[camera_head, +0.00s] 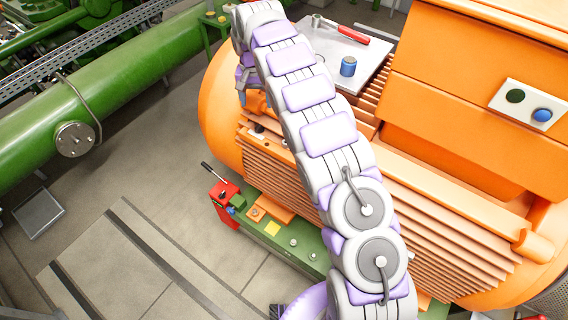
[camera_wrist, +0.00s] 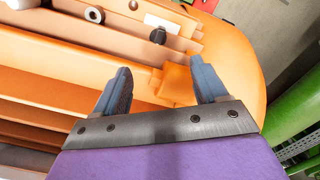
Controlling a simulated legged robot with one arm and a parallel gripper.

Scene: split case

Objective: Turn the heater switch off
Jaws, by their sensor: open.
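A small black knob (camera_wrist: 158,36) sticks out by a pale plate on the orange motor housing (camera_wrist: 238,50), at the top middle of the wrist view. It may be the heater switch; no label is readable. A small dark knob also shows in the head view (camera_head: 259,128), beside my arm. My gripper (camera_wrist: 164,78) is open and empty, its two blue-grey fingers spread apart. The knob appears beyond the fingertips, between them in the picture, with no contact visible. In the head view my gripper (camera_head: 243,96) is partly hidden by my arm at the housing's upper left.
A white cylinder with a dark face (camera_wrist: 94,14) is left of the knob. A metal plate (camera_head: 335,50) on the motor holds a blue cylinder (camera_head: 348,66) and a red-handled tool (camera_head: 345,32). A green pipe (camera_head: 110,110) runs left. Floor (camera_head: 160,180) between is clear.

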